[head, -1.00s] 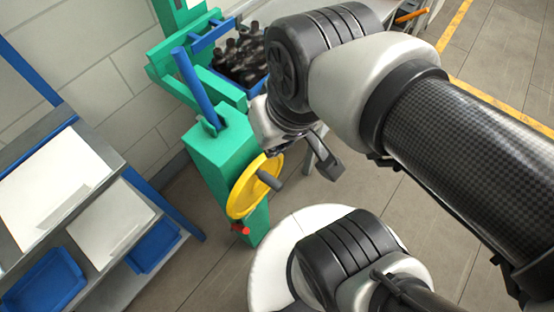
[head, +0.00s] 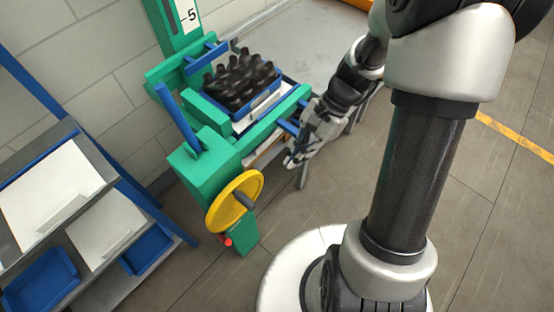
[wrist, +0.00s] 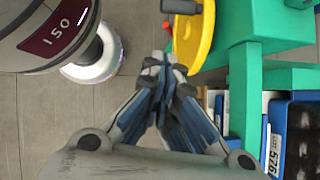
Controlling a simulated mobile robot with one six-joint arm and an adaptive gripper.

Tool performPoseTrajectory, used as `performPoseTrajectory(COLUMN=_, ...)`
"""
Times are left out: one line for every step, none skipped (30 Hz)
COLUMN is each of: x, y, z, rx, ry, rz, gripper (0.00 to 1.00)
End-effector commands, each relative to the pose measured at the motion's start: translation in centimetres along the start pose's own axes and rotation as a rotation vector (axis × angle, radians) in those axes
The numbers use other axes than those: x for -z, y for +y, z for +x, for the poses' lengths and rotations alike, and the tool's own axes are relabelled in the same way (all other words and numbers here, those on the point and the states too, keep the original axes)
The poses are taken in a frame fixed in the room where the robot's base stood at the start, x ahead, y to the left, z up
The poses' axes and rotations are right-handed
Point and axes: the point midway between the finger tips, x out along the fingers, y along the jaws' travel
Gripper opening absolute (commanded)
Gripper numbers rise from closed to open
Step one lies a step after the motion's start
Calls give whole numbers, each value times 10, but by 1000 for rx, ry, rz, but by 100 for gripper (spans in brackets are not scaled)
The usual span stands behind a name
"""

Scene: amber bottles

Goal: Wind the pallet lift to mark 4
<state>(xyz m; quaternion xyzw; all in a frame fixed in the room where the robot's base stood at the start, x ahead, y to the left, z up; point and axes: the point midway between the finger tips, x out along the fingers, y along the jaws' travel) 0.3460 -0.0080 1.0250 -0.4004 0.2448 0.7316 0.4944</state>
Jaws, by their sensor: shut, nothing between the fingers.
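The green pallet lift (head: 200,165) stands against the wall in the head view. Its yellow handwheel (head: 222,211) faces the front and has a dark crank knob (head: 243,200); the wheel also shows at the top of the wrist view (wrist: 195,38). A scale plate (head: 189,16) on the mast shows a 5; no mark 4 is in sight. A blue crate (head: 262,104) of dark bottles sits on the lift's forks. My gripper (head: 290,163) is shut and empty, right of the wheel and apart from it. The wrist view shows its fingertips (wrist: 163,62) together below the knob.
A red knob (head: 225,240) sits under the wheel. A blue lever (head: 175,113) rises from the lift's housing. A shelf rack with blue bins (head: 42,282) stands at the left. Grey floor (head: 290,212) is free right of the wheel.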

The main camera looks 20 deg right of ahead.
Motion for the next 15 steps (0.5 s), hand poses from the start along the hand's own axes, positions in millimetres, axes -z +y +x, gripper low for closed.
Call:
performPoseTrajectory(x=0, y=0, z=5, rx=-2, ry=-2, rz=1, gripper=0)
performPoseTrajectory(x=1, y=0, z=9, rx=-2, ry=-2, rz=1, gripper=0)
performPoseTrajectory(x=0, y=1, z=14, rx=-3, ry=-3, rz=1, gripper=0)
performPoseTrajectory(x=1, y=1, z=19, rx=-3, ry=-3, rz=1, gripper=0)
performPoseTrajectory(x=1, y=1, z=25, rx=-3, ry=-2, rz=1, gripper=0)
performPoseTrajectory(x=1, y=1, z=33, rx=-5, ry=-3, rz=0, gripper=0)
performPoseTrajectory(x=1, y=1, z=40, rx=-5, ry=-3, rz=0, gripper=0)
performPoseTrajectory(x=1, y=1, z=46, rx=-4, ry=-3, rz=0, gripper=0)
performPoseTrajectory(x=1, y=2, z=55, rx=-6, ry=-3, rz=-1, gripper=0)
performPoseTrajectory(x=1, y=2, z=62, rx=-6, ry=-3, rz=-1, gripper=0)
performPoseTrajectory(x=1, y=1, z=69, rx=-5, ry=-3, rz=0, gripper=0)
performPoseTrajectory(x=2, y=2, z=78, rx=-5, ry=-1, rz=-1, gripper=0)
performPoseTrajectory(x=1, y=1, z=84, rx=-5, ry=-2, rz=-2, gripper=0)
performPoseTrajectory(x=1, y=2, z=90, rx=-5, ry=-2, rz=-2, gripper=0)
performPoseTrajectory(x=2, y=2, z=98, rx=-5, ry=-1, rz=-1, gripper=0)
